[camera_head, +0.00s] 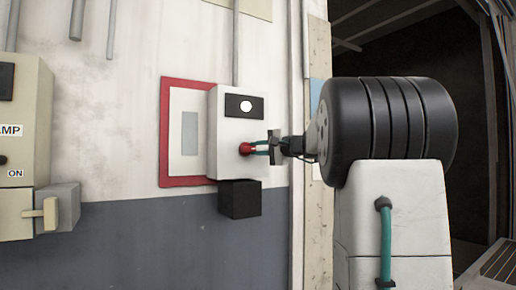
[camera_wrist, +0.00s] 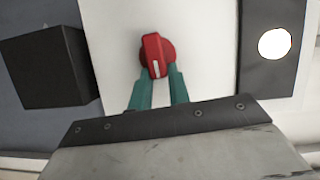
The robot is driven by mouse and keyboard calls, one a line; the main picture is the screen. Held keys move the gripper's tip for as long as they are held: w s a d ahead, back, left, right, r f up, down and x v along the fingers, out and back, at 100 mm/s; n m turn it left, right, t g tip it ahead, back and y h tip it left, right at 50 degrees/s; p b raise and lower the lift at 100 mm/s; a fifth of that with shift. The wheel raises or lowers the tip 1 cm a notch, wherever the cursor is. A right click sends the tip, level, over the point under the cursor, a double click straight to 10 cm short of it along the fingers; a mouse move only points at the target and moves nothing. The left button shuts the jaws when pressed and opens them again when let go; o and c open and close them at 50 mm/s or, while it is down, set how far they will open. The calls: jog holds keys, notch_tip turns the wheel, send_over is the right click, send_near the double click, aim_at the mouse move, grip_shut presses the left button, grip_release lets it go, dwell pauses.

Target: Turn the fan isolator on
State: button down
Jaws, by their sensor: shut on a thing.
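The fan isolator is a white box (camera_head: 225,163) on the wall, with a red rotary knob (camera_head: 246,149) on its front. A black label with a round white spot (camera_head: 245,106) sits above the knob. In the wrist view the red knob (camera_wrist: 156,54) shows a white mark on its handle. My gripper (camera_head: 258,148) comes in from the right, and its green fingers (camera_wrist: 158,85) are shut on the knob's handle, one on each side. I cannot read any on or off marking by the knob.
A black box (camera_head: 240,198) is fixed under the isolator. A red-framed panel (camera_head: 165,160) is behind it to the left. A cream box marked "AMP" and "ON" (camera_head: 22,120) with a lever (camera_head: 48,214) is at the far left. A dark doorway opens at the right.

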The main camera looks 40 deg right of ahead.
jog(key=shift+f+m, duration=0.2)
jog(key=shift+m, duration=0.3)
jog(key=c, duration=1.3)
grip_release()
jog(key=s, duration=0.5)
jog(key=s+d, duration=0.1)
jog(key=s, duration=0.1)
jog(key=shift+s, duration=0.35)
jog(key=shift+f, duration=0.1)
